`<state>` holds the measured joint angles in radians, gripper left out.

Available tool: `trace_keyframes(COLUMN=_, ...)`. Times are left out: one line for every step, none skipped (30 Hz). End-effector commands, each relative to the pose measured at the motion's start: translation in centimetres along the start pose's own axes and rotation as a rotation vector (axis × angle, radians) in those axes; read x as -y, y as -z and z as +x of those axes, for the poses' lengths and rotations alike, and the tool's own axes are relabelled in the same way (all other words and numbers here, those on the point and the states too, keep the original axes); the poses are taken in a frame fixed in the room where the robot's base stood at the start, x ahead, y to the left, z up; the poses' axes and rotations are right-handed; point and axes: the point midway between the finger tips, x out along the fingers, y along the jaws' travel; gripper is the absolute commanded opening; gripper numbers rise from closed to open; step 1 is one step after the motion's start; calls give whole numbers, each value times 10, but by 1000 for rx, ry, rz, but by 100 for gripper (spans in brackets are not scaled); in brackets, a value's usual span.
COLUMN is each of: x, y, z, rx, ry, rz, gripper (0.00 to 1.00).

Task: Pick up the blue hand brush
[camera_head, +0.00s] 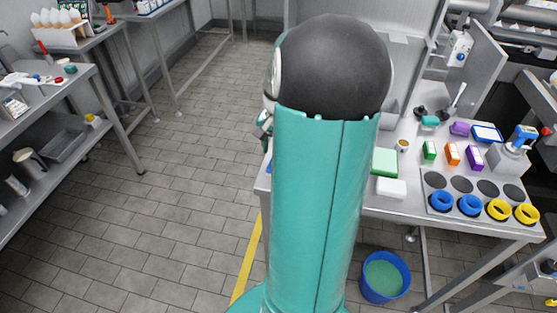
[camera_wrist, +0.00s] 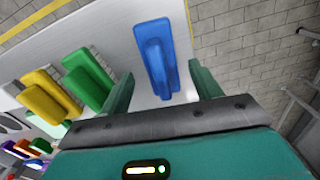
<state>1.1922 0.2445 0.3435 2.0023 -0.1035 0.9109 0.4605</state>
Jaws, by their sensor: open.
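The blue hand brush (camera_wrist: 154,50) lies on the pale metal table top (camera_wrist: 120,37) in the wrist view, its long side running away from my gripper. My gripper (camera_wrist: 161,72) is open, with one teal finger on each side of the brush's near end in the picture. The fingers look apart from the brush; I cannot tell the height gap. A green brush (camera_wrist: 88,80) and a yellow brush (camera_wrist: 45,95) lie to its left. In the head view my arm hides most of this spot.
The table's edge runs just right of the blue brush, with tiled floor (camera_wrist: 245,50) beyond. A blue bucket (camera_head: 385,276) stands on the floor below.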

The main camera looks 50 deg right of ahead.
Motion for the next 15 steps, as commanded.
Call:
trace_keyframes(x=-1, y=-1, z=10, rx=5, ry=0, rz=3, gripper=64)
trace_keyframes(x=0, y=-1, z=15, rx=5, ry=0, rz=2, gripper=64)
trace_keyframes(x=0, y=-1, z=21, rx=4, ry=0, rz=1, gripper=64)
trace_keyframes(x=0, y=-1, z=25, rx=5, ry=0, rz=1, gripper=64)
trace_keyframes(x=0, y=-1, z=28, rx=4, ry=0, rz=2, gripper=64)
trace_keyframes(x=0, y=0, z=32, rx=2, ry=0, rz=2, gripper=64)
trace_keyframes(x=0, y=0, z=34, rx=2, ry=0, rz=2, gripper=64)
trace_keyframes(x=0, y=0, z=35, rx=2, ry=0, rz=2, gripper=64)
trace_keyframes(x=0, y=0, z=36, rx=1, ry=0, rz=2, gripper=64)
trace_keyframes(x=0, y=0, z=36, rx=1, ry=0, rz=1, gripper=64)
trace_keyframes(x=0, y=0, z=36, rx=1, ry=0, rz=1, gripper=64)
trace_keyframes(x=0, y=0, z=36, rx=0, ry=0, rz=1, gripper=64)
trace_keyframes(x=0, y=0, z=36, rx=0, ry=0, rz=1, gripper=64)
trace_keyframes(x=0, y=0, z=36, rx=0, ry=0, rz=1, gripper=64)
trace_keyframes(x=0, y=0, z=36, rx=0, ry=0, rz=1, gripper=60)
